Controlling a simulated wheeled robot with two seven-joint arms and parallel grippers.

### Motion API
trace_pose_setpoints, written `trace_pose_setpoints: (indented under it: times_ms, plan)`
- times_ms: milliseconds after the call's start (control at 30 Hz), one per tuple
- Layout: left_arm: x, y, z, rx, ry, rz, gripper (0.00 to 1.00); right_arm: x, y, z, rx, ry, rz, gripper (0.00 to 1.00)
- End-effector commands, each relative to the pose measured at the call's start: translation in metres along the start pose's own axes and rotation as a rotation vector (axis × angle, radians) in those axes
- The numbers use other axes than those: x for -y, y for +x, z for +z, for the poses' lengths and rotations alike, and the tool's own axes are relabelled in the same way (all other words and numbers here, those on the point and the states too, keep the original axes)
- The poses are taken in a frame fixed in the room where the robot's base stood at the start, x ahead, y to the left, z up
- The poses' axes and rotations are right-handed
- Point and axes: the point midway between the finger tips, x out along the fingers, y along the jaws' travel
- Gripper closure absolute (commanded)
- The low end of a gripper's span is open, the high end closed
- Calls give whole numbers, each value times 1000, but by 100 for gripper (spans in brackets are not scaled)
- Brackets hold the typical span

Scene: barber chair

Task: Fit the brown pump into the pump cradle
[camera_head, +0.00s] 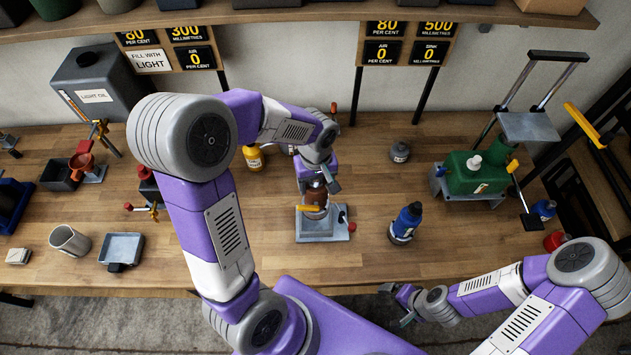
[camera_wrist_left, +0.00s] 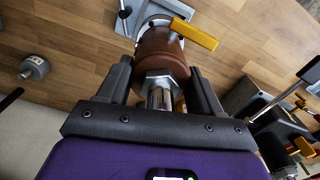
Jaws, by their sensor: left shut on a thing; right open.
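The brown pump (camera_head: 316,193) is a short upright cylinder with a metal neck. My left gripper (camera_head: 318,184) is shut on it from above and behind. The left wrist view shows the brown body (camera_wrist_left: 163,55) between the two black fingers of this gripper (camera_wrist_left: 160,76). The pump cradle (camera_head: 320,230) is a grey plate with a ring, a yellow lever and a red knob; it also shows in the wrist view (camera_wrist_left: 132,24). The pump's lower end is at the ring, but I cannot tell how deep it sits. My right gripper (camera_head: 405,298) is open and empty at the table's front edge.
A blue bottle (camera_head: 406,222) stands right of the cradle, and a small grey bottle (camera_head: 400,151) behind it. A green tank (camera_head: 478,173) is further right. A yellow bottle (camera_head: 253,156) stands back left; a grey tray (camera_head: 122,248) and mug (camera_head: 69,240) are far left.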

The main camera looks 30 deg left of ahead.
Motion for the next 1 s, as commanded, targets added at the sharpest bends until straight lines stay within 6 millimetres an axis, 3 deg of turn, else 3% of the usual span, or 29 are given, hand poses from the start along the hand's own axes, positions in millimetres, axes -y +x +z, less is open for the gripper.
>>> trace_pose_setpoints:
  times_ms: [600,1000]
  plan:
    - [-1,48,-1,-3,0,3,100,-15,41,-2,0,0,0,6]
    - [-1,51,-1,-3,0,3,100,-16,43,-2,0,0,0,6]
